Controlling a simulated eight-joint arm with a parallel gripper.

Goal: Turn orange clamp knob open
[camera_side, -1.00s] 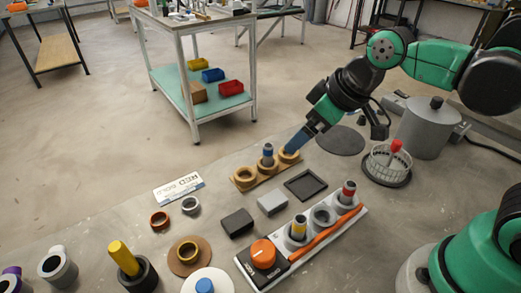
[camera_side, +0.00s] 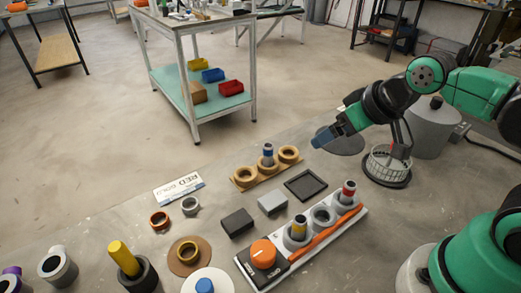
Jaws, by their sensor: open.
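The orange clamp knob (camera_side: 263,254) sits on a black plate at the near left end of the white frame jig (camera_side: 248,273). An orange bar (camera_side: 325,236) lies along the jig's right side. The jig holds a yellow-banded peg (camera_side: 299,228) and a red-topped peg (camera_side: 348,190), with an empty-looking grey ring (camera_side: 321,216) between them. My gripper (camera_side: 320,139) is up and to the right of the knob, well apart from it, above the far part of the table. It is open with nothing visible in it; its fingers are small in this view.
A wooden holder (camera_side: 244,178) with a blue-banded peg (camera_side: 267,155) stands behind the jig. A black tray (camera_side: 306,185), a grey block (camera_side: 272,203) and a black block (camera_side: 236,222) lie between them. A wire basket (camera_side: 388,166) stands at right.

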